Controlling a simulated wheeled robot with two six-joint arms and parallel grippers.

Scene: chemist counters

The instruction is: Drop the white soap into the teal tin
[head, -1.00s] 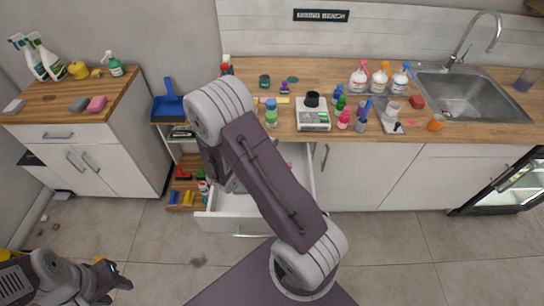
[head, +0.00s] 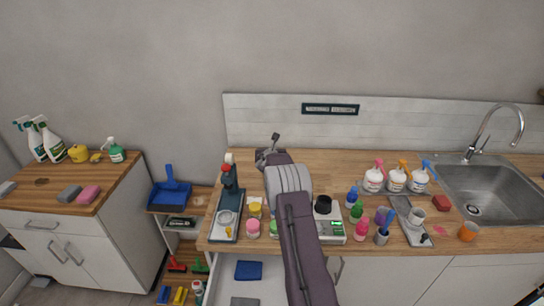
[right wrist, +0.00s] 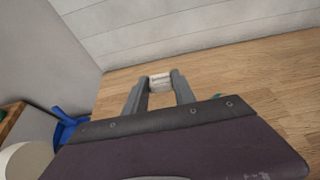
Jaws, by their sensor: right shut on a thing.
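My right gripper (right wrist: 159,88) is shut on a small white block, the white soap (right wrist: 160,79), held between its fingertips over the wooden counter. In the head view the right arm reaches up across the counter, and its gripper (head: 272,146) is near the back; the soap cannot be made out there. The teal tin cannot be made out in the head view; the arm covers part of the counter. A sliver of something teal (right wrist: 217,96) shows past my arm in the right wrist view; I cannot tell whether it is the tin. My left gripper is out of view.
A stand with a red part (head: 228,190), a yellow-labelled jar (head: 255,207) and a pink jar (head: 253,228) are left of my arm. A scale (head: 333,229), bottles and spray bottles (head: 397,180) are to its right. Below, a drawer (head: 228,290) is open.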

